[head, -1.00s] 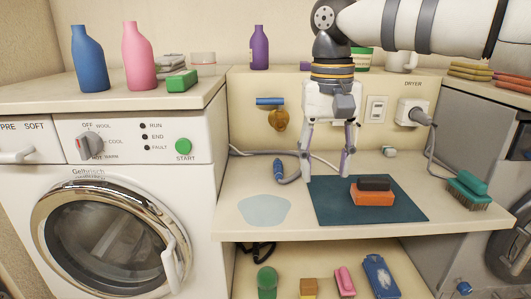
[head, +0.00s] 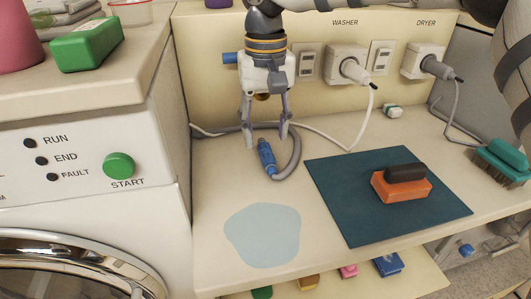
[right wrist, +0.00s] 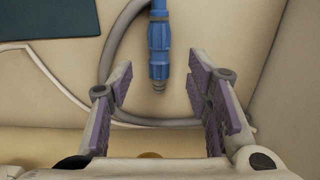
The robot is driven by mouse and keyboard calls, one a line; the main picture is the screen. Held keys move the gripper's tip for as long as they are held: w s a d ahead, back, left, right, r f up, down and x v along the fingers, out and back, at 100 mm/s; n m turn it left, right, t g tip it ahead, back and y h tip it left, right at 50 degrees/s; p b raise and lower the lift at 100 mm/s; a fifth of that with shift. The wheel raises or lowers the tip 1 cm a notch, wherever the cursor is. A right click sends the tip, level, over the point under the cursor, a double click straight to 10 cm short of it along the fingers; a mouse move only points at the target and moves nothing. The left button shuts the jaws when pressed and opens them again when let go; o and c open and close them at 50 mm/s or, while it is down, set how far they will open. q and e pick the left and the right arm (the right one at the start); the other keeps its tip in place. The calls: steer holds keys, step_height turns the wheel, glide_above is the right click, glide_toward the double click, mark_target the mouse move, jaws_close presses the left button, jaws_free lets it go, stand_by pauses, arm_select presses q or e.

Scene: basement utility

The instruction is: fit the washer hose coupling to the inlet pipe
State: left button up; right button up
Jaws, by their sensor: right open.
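The washer hose coupling is a blue ribbed piece (head: 266,157) on the end of a grey hose (head: 294,155), lying on the counter. It also shows in the right wrist view (right wrist: 160,45), between and beyond the fingers. My right gripper (head: 267,140) is open and empty, pointing down just above and behind the coupling, with its fingers apart on either side. The inlet pipe is a blue stub (head: 230,58) on the back wall, left of my right gripper; the gripper hides part of the wall beside it. My left gripper is not in view.
A dark teal mat (head: 340,195) holds an orange and black brush (head: 401,184). A pale blue puddle (head: 262,235) lies at the counter's front left. White plugs sit in the WASHER (head: 347,63) and DRYER (head: 422,61) outlets. The washing machine (head: 90,190) borders the counter's left.

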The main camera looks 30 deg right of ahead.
mark_target(266, 149)
step_height(266, 149, down, 4)
steer(key=shift+r, duration=0.1)
jaws_close()
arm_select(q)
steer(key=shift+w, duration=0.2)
arm_select(e)
step_height(266, 149, up, 3)
steer(key=shift+f, duration=0.15)
arm_select(q)
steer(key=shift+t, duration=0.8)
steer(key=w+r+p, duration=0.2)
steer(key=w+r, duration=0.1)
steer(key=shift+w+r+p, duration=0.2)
steer(key=shift+p, duration=0.1)
arm_select(e)
steer(key=s+a+r, duration=0.5)
steer(key=s+r, duration=0.5)
steer(key=s, duration=0.3)
steer(key=shift+r, duration=0.15)
